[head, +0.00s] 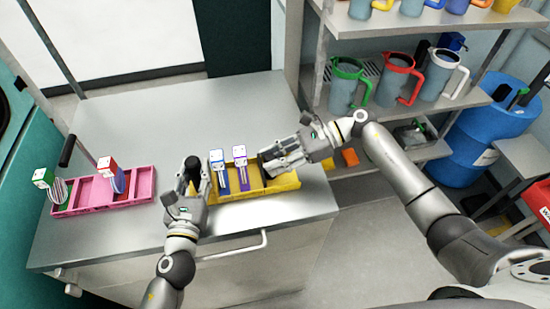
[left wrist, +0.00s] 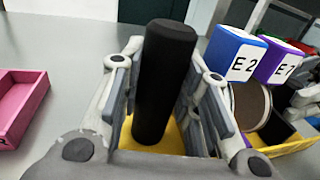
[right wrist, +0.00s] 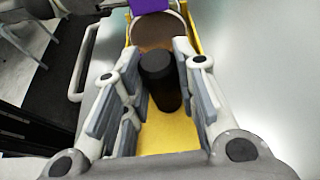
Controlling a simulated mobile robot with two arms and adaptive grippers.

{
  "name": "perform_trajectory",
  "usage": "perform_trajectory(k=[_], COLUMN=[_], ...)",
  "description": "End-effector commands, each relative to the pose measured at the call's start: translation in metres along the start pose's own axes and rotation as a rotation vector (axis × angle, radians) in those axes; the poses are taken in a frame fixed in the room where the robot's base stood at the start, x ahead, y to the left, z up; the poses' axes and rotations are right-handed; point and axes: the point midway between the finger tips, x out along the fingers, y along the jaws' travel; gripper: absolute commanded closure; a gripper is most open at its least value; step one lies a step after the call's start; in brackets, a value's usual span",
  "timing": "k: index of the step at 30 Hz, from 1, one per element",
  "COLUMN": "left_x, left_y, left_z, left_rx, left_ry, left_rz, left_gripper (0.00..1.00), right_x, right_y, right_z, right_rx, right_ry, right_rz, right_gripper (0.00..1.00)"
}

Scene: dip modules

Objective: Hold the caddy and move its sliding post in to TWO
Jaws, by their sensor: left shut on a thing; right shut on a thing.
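The yellow caddy (head: 286,184) sits near the front right of the steel table. A blue module marked E2 (head: 217,168) and a purple module (head: 241,165) stand upright in it. My left gripper (head: 191,186) is shut on a black post (left wrist: 165,80) at the caddy's left end; the post stands upright between its fingers. My right gripper (head: 272,160) is shut on a second, shorter-looking black post (right wrist: 161,80) toward the caddy's right end. The yellow floor (right wrist: 172,135) shows under it. Any scale or TWO mark is not readable.
The table behind is clear. A shelf with mugs (head: 395,80) and a blue barrel (head: 495,125) stand at right.

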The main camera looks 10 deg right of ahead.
Motion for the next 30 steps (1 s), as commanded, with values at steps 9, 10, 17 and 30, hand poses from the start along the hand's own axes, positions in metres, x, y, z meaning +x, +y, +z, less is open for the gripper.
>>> perform_trajectory(k=[9, 10, 17, 30], left_x=[0.0, 0.0, 0.0, 0.0], left_y=[0.0, 0.0, -0.001, -0.001], left_z=[-0.001, -0.001, -0.001, -0.001], left_rx=[0.0, 0.0, 0.0, -0.001], left_ry=[0.002, 0.002, 0.002, 0.002], left_rz=[0.0, 0.0, -0.001, -0.001], left_gripper=[1.0, 1.0, 1.0, 1.0], right_x=[0.025, 0.025, 0.025, 0.024], right_y=[0.0, 0.0, 0.0, 0.0], right_z=[0.011, 0.011, 0.011, 0.01], right_rx=[-0.002, -0.002, -0.002, -0.001], right_ry=[-0.001, -0.001, -0.002, 0.0], right_rz=[0.001, 0.0, 0.001, 0.0], right_gripper=[1.0, 1.0, 0.68, 0.51])
